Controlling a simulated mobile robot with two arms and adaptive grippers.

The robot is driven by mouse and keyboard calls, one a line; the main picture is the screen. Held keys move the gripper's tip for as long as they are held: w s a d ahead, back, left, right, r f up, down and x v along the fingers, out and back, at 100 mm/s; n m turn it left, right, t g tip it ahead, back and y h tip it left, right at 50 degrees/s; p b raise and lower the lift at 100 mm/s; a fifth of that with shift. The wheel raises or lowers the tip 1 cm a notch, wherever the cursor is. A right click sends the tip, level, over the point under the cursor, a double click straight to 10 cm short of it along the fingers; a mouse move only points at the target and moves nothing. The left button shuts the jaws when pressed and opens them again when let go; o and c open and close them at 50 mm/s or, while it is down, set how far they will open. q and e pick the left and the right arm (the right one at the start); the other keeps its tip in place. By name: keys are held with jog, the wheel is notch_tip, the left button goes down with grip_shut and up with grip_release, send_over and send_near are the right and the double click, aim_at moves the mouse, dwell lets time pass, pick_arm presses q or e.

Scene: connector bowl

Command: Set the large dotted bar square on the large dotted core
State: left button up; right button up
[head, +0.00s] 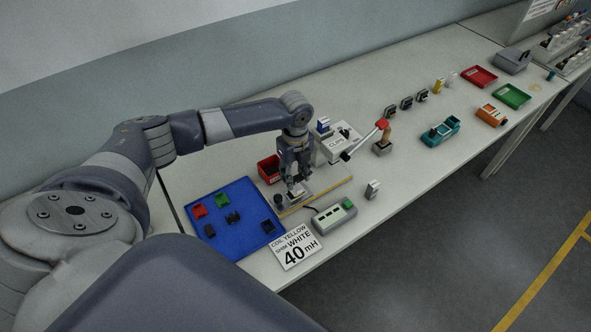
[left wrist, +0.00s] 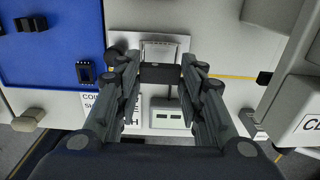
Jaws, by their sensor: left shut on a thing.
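My left gripper (head: 295,188) points down over a small silver plate fixture (left wrist: 160,47) beside the blue mat. In the left wrist view its fingers (left wrist: 160,74) are shut on a dark bar (left wrist: 159,73), held crosswise between the tips. Dots on the bar are too small to tell. The bar overlaps the near part of the fixture in this view; I cannot tell whether it touches anything below. No core can be made out under the bar. My right gripper is in neither view.
The blue mat (head: 226,234) holds red, green and dark parts. A red bin (head: 269,169), a CLIPS box (head: 340,144) and a red-knobbed lever (head: 381,125) stand close by.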

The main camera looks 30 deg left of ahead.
aim_at(295, 178)
pick_arm(q)
jog(key=shift+f+b, duration=0.65)
jog(key=shift+f, duration=0.85)
jog(key=o, duration=1.1)
jog(key=shift+o, duration=0.2)
jog(key=shift+r, duration=0.15)
notch_tip(295, 178, up, 12)
jog(key=shift+f, duration=0.2)
